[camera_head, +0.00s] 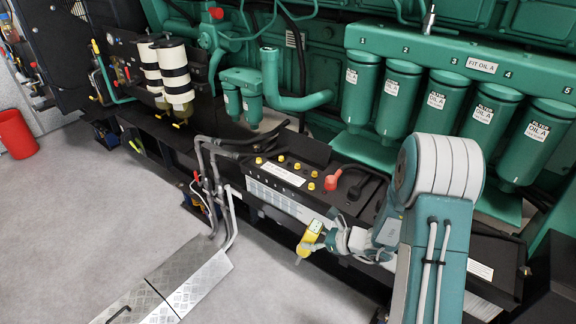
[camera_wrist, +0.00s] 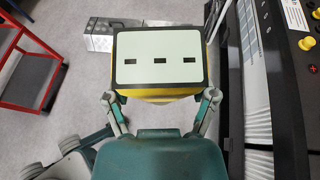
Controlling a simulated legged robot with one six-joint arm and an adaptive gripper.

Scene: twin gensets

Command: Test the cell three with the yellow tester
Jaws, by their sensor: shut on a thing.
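My gripper (camera_head: 327,240) is shut on the yellow tester (camera_head: 311,237), in front of the battery's near long side. In the wrist view the tester (camera_wrist: 160,97) sits between my two fingers, and its pale screen (camera_wrist: 160,60) shows three dark dashes. The black battery (camera_head: 262,190) has several yellow cell caps (camera_head: 283,158) on top and a red terminal cover (camera_head: 331,181). In the wrist view the battery (camera_wrist: 283,75) runs along the right, apart from the tester. I cannot tell which cap belongs to cell three. The tester's lower end is hidden in the wrist view.
Grey pipes (camera_head: 205,165) rise at the battery's left end. Green filters (camera_head: 440,100) and the engine stand behind it. Metal tread plates (camera_head: 185,285) lie on the floor. A red cart (camera_wrist: 28,65) stands left in the wrist view. Open floor (camera_head: 100,215) lies at left.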

